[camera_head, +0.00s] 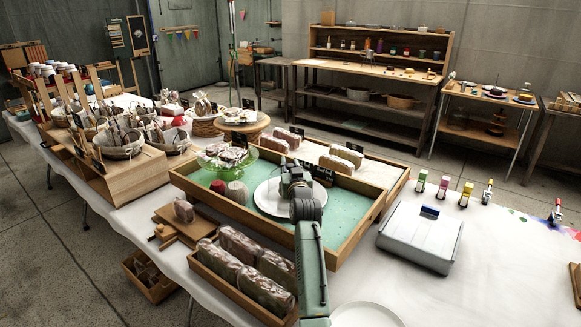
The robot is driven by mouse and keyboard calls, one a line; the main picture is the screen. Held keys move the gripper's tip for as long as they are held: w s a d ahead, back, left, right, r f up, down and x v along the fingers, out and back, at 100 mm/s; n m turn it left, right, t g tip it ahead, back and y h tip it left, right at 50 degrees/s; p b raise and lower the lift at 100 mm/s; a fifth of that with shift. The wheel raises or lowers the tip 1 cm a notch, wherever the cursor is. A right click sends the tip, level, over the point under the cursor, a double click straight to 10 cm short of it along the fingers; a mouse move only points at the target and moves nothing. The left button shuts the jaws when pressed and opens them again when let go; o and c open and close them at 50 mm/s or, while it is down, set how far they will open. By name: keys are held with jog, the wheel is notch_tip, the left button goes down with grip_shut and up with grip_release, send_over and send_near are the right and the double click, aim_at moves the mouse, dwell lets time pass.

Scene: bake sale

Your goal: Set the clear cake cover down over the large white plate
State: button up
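A large white plate (266,201) lies in the turquoise-lined wooden tray (245,213) near the middle of the view. My gripper (295,180) is over the plate's right part and hides some of it. My arm comes up from the bottom edge and is seen from behind, so the fingertips are hidden. I cannot tell whether the gripper is open or shut, or whether it holds anything. I cannot make out the clear cake cover for certain. Another white plate (365,316) is partly cut off at the bottom edge.
A green glass stand with wrapped goods (225,155) and small ribbed cups (237,192) are left of the plate. Wrapped loaves (262,290) fill a wooden tray in front. A grey cash box (420,235) stands at right. White tablecloth (480,285) is clear at lower right.

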jog(key=o, duration=0.4)
jog(key=shift+c, duration=0.2)
jog(key=shift+r, duration=0.1)
jog(key=shift+r, duration=0.2)
jog(key=s+d, duration=0.1)
jog(key=s, duration=0.6)
jog(key=shift+s, duration=0.25)
jog(key=shift+d+f, duration=0.1)
